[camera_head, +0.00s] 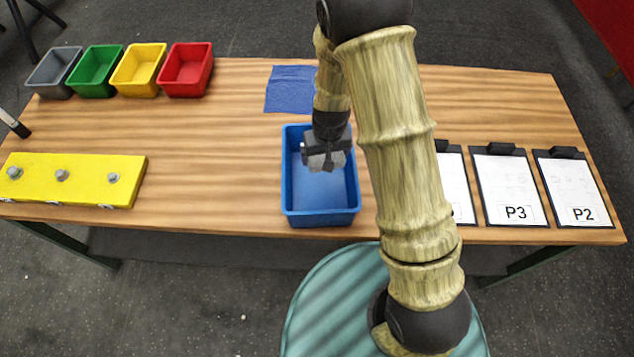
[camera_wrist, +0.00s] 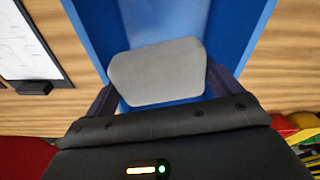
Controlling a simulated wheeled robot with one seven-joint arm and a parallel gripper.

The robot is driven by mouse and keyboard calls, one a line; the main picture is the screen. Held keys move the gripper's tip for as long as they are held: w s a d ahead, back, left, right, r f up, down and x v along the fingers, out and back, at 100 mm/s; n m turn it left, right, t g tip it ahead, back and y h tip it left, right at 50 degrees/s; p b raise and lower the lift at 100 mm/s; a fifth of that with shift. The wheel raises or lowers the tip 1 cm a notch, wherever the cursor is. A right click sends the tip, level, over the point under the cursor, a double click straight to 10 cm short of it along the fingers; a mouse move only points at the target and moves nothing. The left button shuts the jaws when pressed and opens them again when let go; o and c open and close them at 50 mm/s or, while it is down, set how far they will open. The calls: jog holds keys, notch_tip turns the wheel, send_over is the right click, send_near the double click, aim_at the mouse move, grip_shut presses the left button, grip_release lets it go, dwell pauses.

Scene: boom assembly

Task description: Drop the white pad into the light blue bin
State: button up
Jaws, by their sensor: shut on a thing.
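The pad looks pale grey with cut corners. In the wrist view the pad (camera_wrist: 157,73) sits between the two dark fingers. My gripper (camera_head: 327,152) is shut on it in the head view, where the pad is hard to tell from the fingers. The blue bin (camera_head: 322,218) stands near the table's front edge, and my gripper is over its opening. The bin also shows in the wrist view (camera_wrist: 243,35) below and around the pad. The visible part of the bin floor is bare. The exact height of the pad above the floor cannot be told.
Grey, green, yellow and red bins (camera_head: 186,73) stand at the back left. A yellow block (camera_head: 85,190) with bolts lies at the front left. A blue sheet (camera_head: 290,97) lies behind the bin. Clipboards (camera_head: 510,195) lie to the right. My arm hides some table.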

jog(key=shift+f, duration=0.7)
jog(key=o, duration=0.7)
jog(key=shift+r, duration=0.1)
jog(key=r+b, duration=0.1)
jog(key=r, duration=0.4)
jog(key=s+r+b, duration=0.1)
jog(key=r, duration=0.5)
jog(key=s+r, duration=0.1)
jog(key=r, duration=0.5)
jog(key=shift+s+d+b, duration=0.25)
jog(key=shift+d+b, duration=0.05)
jog(key=shift+b, duration=0.1)
jog(key=shift+d, duration=0.1)
jog(key=s+d+m, duration=0.1)
jog(key=s+d, duration=0.2)
jog(key=d, duration=0.1)
jog(key=s+d+f, duration=0.1)
jog(key=s+d, duration=0.2)
jog(key=d, duration=0.1)
jog(key=s+d+f+m+t, duration=0.1)
jog(key=s+d, duration=0.3)
jog(key=d, duration=0.1)
jog(key=shift+f+m+b, duration=0.25)
jog(key=shift+m+b, duration=0.05)
jog(key=shift+b, duration=0.05)
